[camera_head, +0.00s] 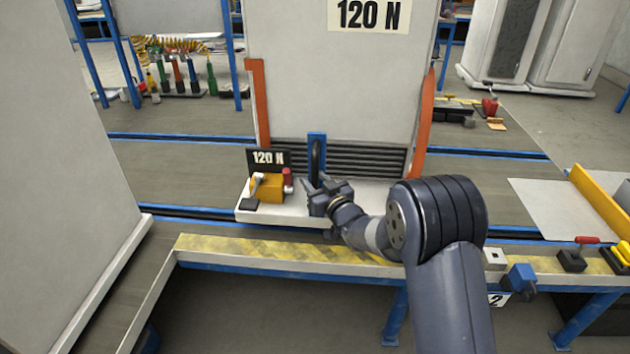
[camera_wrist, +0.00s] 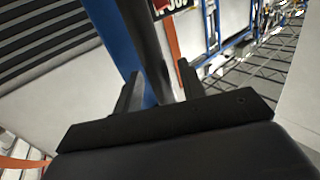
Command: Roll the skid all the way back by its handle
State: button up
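The skid is a tall pale cabinet (camera_head: 330,85) with a "120 N" label, orange side posts and a white base ledge (camera_head: 285,213). Its handle (camera_head: 317,158) is a dark upright bar on a blue plate (camera_head: 317,136) at the front. My gripper (camera_head: 318,184) is at the lower part of the handle, above the ledge. In the wrist view, the dark handle bar (camera_wrist: 146,45) runs between the two fingers of my gripper (camera_wrist: 160,82), with the blue plate (camera_wrist: 118,40) behind. The fingers look apart, with gaps beside the bar. The handle's lower end is hidden.
On the ledge left of my gripper sit a yellow block (camera_head: 267,188) and a small "120 N" sign (camera_head: 268,158). A yellow-striped rail (camera_head: 250,250) crosses in front. A large pale cabinet (camera_head: 55,170) stands left. Blue floor tracks (camera_head: 185,212) run sideways behind the rail.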

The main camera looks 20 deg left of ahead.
jog(key=shift+w+a, duration=0.15)
jog(key=shift+c, duration=0.6)
grip_shut()
